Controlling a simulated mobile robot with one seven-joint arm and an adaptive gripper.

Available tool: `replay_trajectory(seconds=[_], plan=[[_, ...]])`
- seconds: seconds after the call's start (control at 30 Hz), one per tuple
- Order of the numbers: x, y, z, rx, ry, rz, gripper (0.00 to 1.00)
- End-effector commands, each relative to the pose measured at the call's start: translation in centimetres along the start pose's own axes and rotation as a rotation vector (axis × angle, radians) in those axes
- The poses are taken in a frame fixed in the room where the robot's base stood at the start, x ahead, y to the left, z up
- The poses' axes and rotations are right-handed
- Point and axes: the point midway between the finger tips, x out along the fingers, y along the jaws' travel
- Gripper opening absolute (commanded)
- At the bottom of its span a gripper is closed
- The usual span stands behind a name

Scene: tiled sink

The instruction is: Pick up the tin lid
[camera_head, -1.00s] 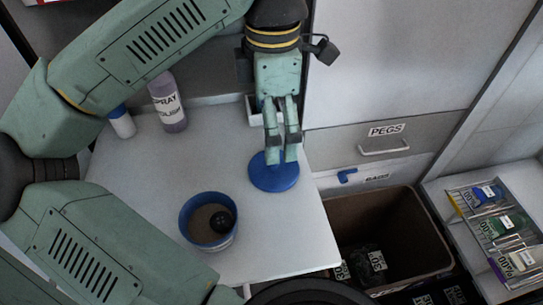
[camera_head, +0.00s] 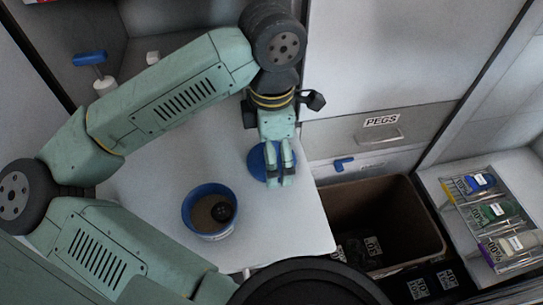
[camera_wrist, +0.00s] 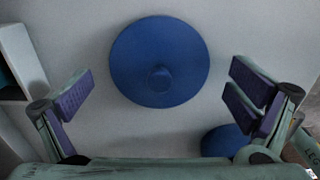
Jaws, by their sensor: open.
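The tin lid is a blue disc with a small round knob. In the head view the lid (camera_head: 256,160) lies on the white tabletop, partly hidden behind my gripper (camera_head: 281,181). In the wrist view the whole lid (camera_wrist: 158,45) shows flat on the surface, its knob toward the lower part of the disc. My gripper (camera_wrist: 160,100) is open and empty. Its fingers stand wide apart to the left and right of the lid in that view, apart from it. The open tin (camera_head: 192,222) has a blue rim and a dark round thing inside.
A brown bin (camera_head: 425,215) stands right of the tabletop, below a drawer labelled PEGS (camera_head: 381,121). A rack of labelled packets (camera_head: 490,215) is at far right. A blue rounded thing (camera_wrist: 225,141) shows partly behind a finger in the wrist view. Clear tabletop lies between tin and lid.

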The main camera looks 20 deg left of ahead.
Motion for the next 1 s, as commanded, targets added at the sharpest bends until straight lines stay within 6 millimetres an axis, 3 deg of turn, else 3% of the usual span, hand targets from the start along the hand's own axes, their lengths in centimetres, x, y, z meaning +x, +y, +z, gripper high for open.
replay_trajectory(seconds=[1.0], plan=[[0.09, -0.01, -0.01, 0.0, 0.001, -0.002, 0.33]])
